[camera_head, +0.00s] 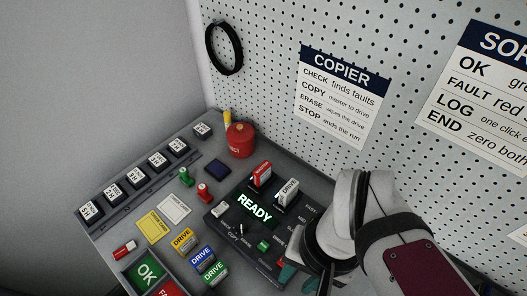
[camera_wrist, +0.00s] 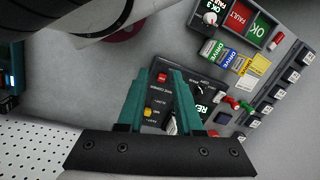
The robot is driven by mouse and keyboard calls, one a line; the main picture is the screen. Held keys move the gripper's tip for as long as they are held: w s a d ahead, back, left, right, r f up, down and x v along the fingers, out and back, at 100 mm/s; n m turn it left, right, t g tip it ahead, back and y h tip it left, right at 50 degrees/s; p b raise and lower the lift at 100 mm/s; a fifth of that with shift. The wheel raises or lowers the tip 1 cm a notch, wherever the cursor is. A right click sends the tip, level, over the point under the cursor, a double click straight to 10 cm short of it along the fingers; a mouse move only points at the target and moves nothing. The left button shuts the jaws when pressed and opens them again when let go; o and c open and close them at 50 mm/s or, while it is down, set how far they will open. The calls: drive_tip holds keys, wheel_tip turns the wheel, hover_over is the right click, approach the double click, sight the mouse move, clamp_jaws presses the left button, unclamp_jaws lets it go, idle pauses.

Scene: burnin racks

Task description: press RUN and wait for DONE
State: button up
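The copier (camera_head: 222,222) is a dark box on the bench. Its display (camera_head: 255,208) glows green and reads READY. A red and a white drive stand upright in its top. A small green button (camera_head: 263,245) sits on its front panel; its label is too small to read. My gripper (camera_wrist: 161,72) has two teal fingers, apart and with nothing between them. They are over the copier's panel in the wrist view, with a red button (camera_wrist: 162,78) showing in the gap. One finger partly covers the display there. In the head view my arm hides the copier's right end.
A green OK tray (camera_head: 146,272) and coloured DRIVE blocks (camera_head: 183,240) lie in front of the copier. A red can (camera_head: 240,140) stands behind it. A row of labelled blocks (camera_head: 135,176) lines the left edge. A pegboard wall with signs closes the back.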

clamp_jaws()
drive_tip(key=shift+a, duration=0.1)
idle(1.2)
